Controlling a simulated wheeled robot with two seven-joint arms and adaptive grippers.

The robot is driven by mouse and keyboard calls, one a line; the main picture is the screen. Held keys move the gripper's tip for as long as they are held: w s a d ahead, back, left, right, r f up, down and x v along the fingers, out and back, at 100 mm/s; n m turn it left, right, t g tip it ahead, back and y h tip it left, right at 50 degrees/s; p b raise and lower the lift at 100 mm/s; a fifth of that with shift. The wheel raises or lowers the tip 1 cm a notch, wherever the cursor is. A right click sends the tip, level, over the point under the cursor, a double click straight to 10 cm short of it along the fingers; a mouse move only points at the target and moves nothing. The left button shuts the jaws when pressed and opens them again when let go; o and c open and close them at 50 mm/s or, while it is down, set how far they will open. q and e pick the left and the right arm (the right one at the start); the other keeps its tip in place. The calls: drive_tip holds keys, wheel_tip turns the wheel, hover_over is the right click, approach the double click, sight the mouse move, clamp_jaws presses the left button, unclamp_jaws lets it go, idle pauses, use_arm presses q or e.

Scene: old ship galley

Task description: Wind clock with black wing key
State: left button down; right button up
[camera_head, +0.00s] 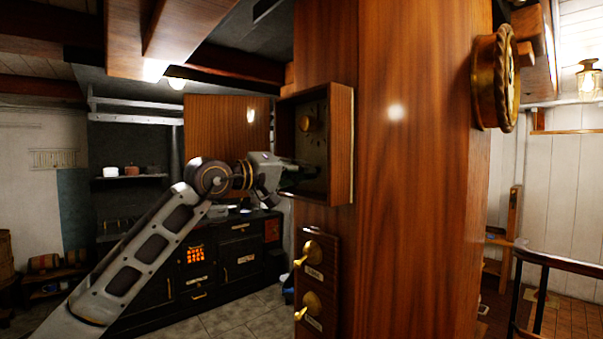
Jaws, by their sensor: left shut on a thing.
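A shallow wooden box (342,140) is fixed on the left face of the wood pillar, its open side facing left. Inside is a dark panel with a brass round piece (308,123) and small marks or fittings. My left gripper (300,174) reaches into the lower part of this box from the left. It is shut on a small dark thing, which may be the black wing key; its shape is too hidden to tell. My right gripper is not in view.
Below the box, a wooden plate (317,275) carries two brass levers with labels. A black stove (215,262) glows behind my left arm. The pillar (425,200) fills the middle. A dark railing (550,258) stands at the right.

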use_arm(q)
drive_tip(key=shift+m, duration=0.4)
drive_tip(key=shift+m, duration=0.6)
drive_tip(key=m, duration=0.2)
drive_tip(key=shift+m, duration=1.6)
drive_tip(key=shift+f, duration=0.1)
drive_tip(key=shift+m, duration=0.3)
